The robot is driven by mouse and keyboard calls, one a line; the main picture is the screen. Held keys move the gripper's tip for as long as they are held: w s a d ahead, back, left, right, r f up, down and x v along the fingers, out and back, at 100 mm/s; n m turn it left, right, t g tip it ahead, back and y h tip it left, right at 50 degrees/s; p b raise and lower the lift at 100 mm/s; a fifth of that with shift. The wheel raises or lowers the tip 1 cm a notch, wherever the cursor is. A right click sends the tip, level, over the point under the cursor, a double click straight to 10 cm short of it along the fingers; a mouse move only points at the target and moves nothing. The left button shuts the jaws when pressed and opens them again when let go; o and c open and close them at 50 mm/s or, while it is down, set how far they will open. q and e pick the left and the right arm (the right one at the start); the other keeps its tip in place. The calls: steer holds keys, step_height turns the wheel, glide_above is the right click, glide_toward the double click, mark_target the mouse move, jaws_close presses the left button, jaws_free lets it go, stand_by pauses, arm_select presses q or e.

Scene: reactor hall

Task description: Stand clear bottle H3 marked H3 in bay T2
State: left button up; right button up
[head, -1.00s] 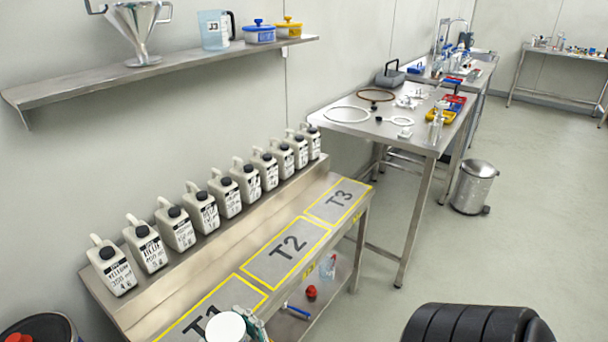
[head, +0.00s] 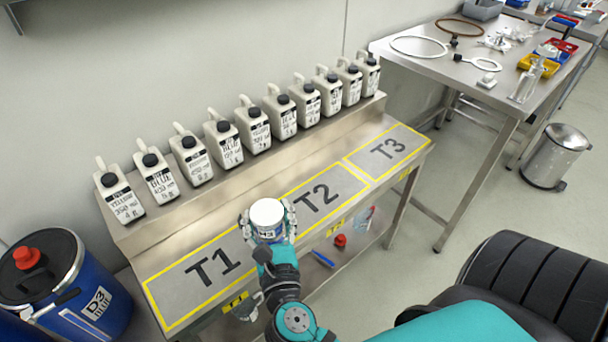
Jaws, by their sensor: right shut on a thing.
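Bottle H3 (head: 267,213) shows from above as a round white top with a small piece of its label below. My right gripper (head: 268,228) is shut around it and hides most of its body. The bottle appears upright, over the border between bay T1 (head: 180,290) and bay T2 (head: 345,184). I cannot tell whether it touches the bench. Bay T2 is a grey patch with a yellow outline and black lettering, and its visible part is empty. My left gripper is not in view.
Several white jugs (head: 227,143) line the raised ledge behind the bays. Bay T3 (head: 388,150) is empty. A blue drum (head: 60,262) stands at left. A red-capped item (head: 340,240) sits on the lower shelf. A steel table (head: 430,67) and bin (head: 556,157) are at right.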

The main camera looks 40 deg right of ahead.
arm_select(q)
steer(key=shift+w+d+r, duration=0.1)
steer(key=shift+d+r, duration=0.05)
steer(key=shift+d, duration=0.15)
arm_select(e)
steer(key=w+d+f, duration=0.4)
steer(key=w+d, duration=0.5)
steer(key=d, duration=0.2)
steer(key=shift+w+d+f, duration=0.15)
steer(key=shift+d+f, duration=0.25)
